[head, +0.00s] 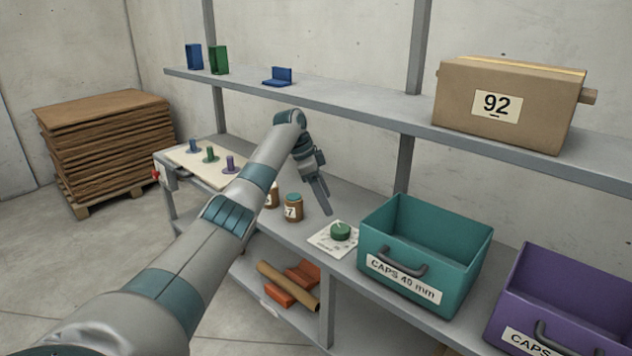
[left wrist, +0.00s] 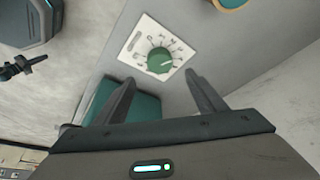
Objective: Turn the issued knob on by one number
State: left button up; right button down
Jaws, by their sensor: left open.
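A green knob (head: 340,231) sits on a white dial plate (head: 322,243) on the bench, just left of the teal bin. The knob also shows in the left wrist view (left wrist: 159,61), on its plate (left wrist: 131,45) with small marks around it that are too blurred to read. My left gripper (head: 326,213) is above the bench, up and to the left of the knob in the head view. In the left wrist view its two fingers (left wrist: 160,85) are apart and empty, with the knob beyond the gap between their tips. My right gripper is in neither view.
A teal bin (head: 428,239) marked "CAPS 40 mm" stands right of the dial, then a purple bin (head: 570,310). A brown jar (head: 293,208) with a green lid stands left of the dial. A shelf (head: 355,98) with a carton (head: 508,103) runs above the bench.

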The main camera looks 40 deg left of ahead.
pick_arm(q)
jog(key=v, duration=0.6)
jog(key=shift+r, duration=0.2)
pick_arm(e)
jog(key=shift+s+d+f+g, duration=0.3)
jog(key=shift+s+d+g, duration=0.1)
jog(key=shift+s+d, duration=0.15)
pick_arm(q)
jog(key=shift+s+a, duration=0.1)
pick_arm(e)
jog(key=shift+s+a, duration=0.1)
